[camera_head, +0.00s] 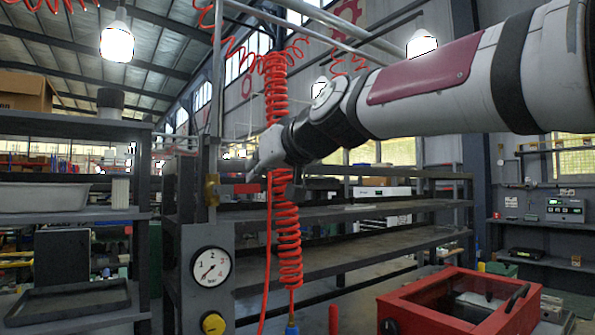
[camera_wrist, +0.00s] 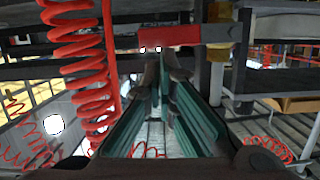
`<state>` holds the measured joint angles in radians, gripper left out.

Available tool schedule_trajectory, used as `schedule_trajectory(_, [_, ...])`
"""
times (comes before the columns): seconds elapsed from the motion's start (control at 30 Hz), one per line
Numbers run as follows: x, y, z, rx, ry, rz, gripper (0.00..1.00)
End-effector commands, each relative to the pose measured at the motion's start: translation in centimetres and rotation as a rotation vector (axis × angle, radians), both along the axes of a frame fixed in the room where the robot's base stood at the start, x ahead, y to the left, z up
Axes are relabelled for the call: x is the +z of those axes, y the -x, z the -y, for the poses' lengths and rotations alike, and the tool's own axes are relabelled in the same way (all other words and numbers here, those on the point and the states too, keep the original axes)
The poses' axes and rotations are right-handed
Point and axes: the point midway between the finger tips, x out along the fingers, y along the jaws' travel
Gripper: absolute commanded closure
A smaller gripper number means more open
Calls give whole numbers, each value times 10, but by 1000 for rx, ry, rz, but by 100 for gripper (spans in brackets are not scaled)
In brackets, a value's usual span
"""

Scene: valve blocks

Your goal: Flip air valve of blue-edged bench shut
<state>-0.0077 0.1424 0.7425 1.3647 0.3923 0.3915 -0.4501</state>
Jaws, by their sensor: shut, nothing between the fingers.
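The air valve has a brass body (camera_head: 212,190) on an upright pipe left of centre in the head view; it also shows in the wrist view (camera_wrist: 217,55). Its lever, with a red grip (camera_wrist: 170,35), lies level, crosswise to the pipe; the lever shows small in the head view (camera_head: 246,188). My gripper (camera_head: 256,173) is shut and empty, close to the lever's red end. In the wrist view my fingertips (camera_wrist: 160,58) are right by the red grip. I cannot tell whether they touch it. I cannot make out a blue edge on the bench.
A red coiled hose (camera_head: 287,225) hangs close beside my gripper and the lever. Grey shelves (camera_head: 350,240) stand behind. A red box (camera_head: 440,305) stands at the lower right.

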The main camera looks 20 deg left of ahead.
Motion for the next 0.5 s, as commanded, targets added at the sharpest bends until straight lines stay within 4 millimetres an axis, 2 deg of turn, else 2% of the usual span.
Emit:
schedule_trajectory(0.27, [7,1,0,-1,1,1,100])
schedule_trajectory(0.5, [34,7,1,-2,0,1,100])
